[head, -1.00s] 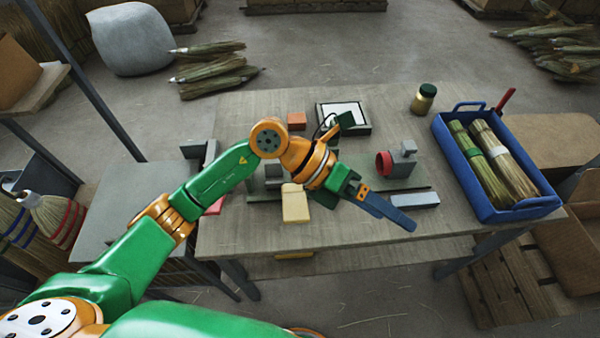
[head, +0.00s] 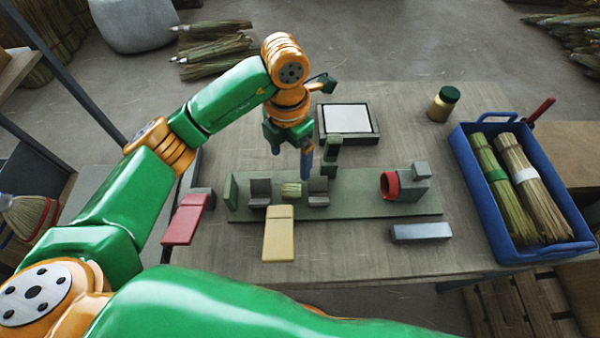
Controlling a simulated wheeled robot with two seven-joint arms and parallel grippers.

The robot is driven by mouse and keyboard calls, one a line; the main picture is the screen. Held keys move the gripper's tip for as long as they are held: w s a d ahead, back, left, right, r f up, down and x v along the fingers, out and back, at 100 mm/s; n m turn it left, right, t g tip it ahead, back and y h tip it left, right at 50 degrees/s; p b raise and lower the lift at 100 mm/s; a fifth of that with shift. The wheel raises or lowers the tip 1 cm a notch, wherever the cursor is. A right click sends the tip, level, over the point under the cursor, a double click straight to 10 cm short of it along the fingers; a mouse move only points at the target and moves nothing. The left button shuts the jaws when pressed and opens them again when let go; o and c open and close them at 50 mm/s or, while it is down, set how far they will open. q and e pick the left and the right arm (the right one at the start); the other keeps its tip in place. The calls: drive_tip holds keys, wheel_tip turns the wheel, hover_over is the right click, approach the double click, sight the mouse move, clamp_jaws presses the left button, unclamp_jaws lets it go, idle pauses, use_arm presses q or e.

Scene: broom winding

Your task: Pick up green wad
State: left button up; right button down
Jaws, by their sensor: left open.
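A short green straw wad (head: 291,190) sits between two grey blocks, a left one (head: 260,192) and a right one (head: 318,191), on a long green base plate (head: 350,207). My left gripper (head: 290,157) points down with its blue fingers apart, empty, just behind and above the wad as seen in the head view. I cannot tell the exact height gap. Two longer straw bundles lie in the blue tray (head: 467,181): one with a green band (head: 503,190) and one with a white band (head: 532,188). My right gripper is not in view.
A red block (head: 184,219) and a yellow block (head: 278,234) lie at the front. A red-ringed grey fixture (head: 400,183) stands on the plate's right part, with a grey bar (head: 420,232) before it. A white-topped pad (head: 347,119) and a jar (head: 443,104) are behind.

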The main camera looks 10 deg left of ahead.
use_arm(q)
drive_tip(key=b, duration=0.6)
hover_over(290, 187)
drive_tip(key=f, duration=0.7)
drive_tip(key=shift+s+d+f, duration=0.1)
drive_tip(key=shift+s+d, duration=0.15)
drive_tip(key=shift+d, duration=0.1)
drive_tip(key=shift+f, duration=0.25)
drive_tip(key=f, duration=0.2)
drive_tip(key=f+p, duration=0.1)
drive_tip(key=f, duration=0.3)
drive_tip(key=shift+w+a+p, duration=0.15)
drive_tip(key=shift+a+p, duration=0.15)
drive_tip(key=shift+a, duration=0.05)
drive_tip(key=shift+f, duration=0.25)
drive_tip(key=shift+w, duration=0.1)
drive_tip(key=c, duration=1.4)
